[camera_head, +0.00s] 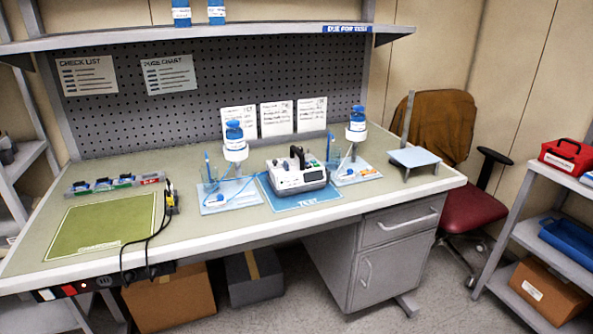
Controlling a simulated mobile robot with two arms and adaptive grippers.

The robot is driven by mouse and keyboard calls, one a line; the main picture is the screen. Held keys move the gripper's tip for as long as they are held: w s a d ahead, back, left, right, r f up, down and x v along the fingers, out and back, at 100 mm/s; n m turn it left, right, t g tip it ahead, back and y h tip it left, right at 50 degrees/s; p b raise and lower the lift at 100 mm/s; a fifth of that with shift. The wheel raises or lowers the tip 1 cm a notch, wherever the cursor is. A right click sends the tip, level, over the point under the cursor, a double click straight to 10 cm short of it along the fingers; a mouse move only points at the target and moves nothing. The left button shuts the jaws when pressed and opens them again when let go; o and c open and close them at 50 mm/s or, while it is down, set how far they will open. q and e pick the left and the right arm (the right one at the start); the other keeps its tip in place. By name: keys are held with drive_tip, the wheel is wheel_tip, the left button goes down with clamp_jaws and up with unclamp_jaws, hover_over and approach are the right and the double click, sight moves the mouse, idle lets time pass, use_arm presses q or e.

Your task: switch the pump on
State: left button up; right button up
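The infusion pump (297,176) is a white and grey box with a dark handle on top. It stands on the blue TEST mat (309,202) in the middle of the bench. Its front faces the bench's front edge and bears a small display and controls, too small to read. I cannot tell which control is the power switch or whether the display is lit. Neither of my grippers shows in the head view.
Blue-capped bottles on stands (235,141) (356,126) flank the pump, with tubing on pale trays (229,195). A green mat (99,224) and black cables (168,205) lie at left. A small light-blue stand (413,157) is at right.

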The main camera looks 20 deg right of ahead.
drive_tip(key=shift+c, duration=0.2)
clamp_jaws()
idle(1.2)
